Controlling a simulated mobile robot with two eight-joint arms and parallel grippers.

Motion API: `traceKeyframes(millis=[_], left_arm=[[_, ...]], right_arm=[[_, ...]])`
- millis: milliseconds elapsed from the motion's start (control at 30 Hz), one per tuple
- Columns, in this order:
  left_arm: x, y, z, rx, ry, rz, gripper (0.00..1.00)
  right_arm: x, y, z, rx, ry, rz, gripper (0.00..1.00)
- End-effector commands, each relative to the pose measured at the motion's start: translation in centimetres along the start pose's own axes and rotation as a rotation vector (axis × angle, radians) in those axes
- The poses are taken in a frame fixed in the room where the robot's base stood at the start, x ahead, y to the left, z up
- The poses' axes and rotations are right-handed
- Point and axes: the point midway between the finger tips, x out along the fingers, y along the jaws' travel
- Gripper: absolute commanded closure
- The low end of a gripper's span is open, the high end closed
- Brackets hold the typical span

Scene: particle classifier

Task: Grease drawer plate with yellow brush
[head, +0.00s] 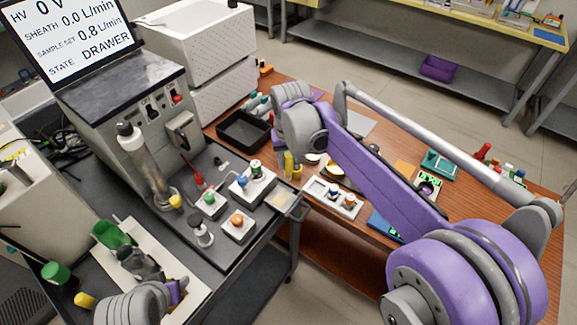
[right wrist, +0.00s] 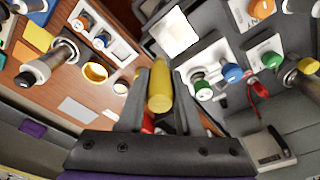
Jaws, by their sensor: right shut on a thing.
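My right gripper (head: 291,160) is shut on the yellow brush (right wrist: 160,92), which shows between its two fingers in the right wrist view. In the head view the brush is partly hidden by my right wrist. The drawer plate (head: 284,201) is a pale rectangle in a dark frame at the right edge of the dark bench. The plate also shows in the right wrist view (right wrist: 175,32), beyond the brush tip and apart from it. Part of my left arm shows at the bottom left of the head view; I cannot tell its jaw state.
Small white boxes with coloured knobs (head: 238,226) stand on the dark bench left of the plate. A black tray (head: 243,131) and a white holder with knobs (head: 332,196) are on the brown table. A gap separates bench and table.

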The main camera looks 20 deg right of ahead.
Motion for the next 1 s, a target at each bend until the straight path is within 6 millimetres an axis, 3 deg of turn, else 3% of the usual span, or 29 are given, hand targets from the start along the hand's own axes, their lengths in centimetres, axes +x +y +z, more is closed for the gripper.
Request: traceKeyframes(millis=[267,1000], left_arm=[[-1.1,0.0,-1.4,0.000,0.015,0.000,0.50],[-1.0,0.0,-1.4,0.000,0.014,0.000,0.50]], right_arm=[[-2.1,0.1,-0.8,-0.001,0.002,-0.001,1.00],[-2.0,0.1,-0.8,-0.001,0.000,0.000,1.00]])
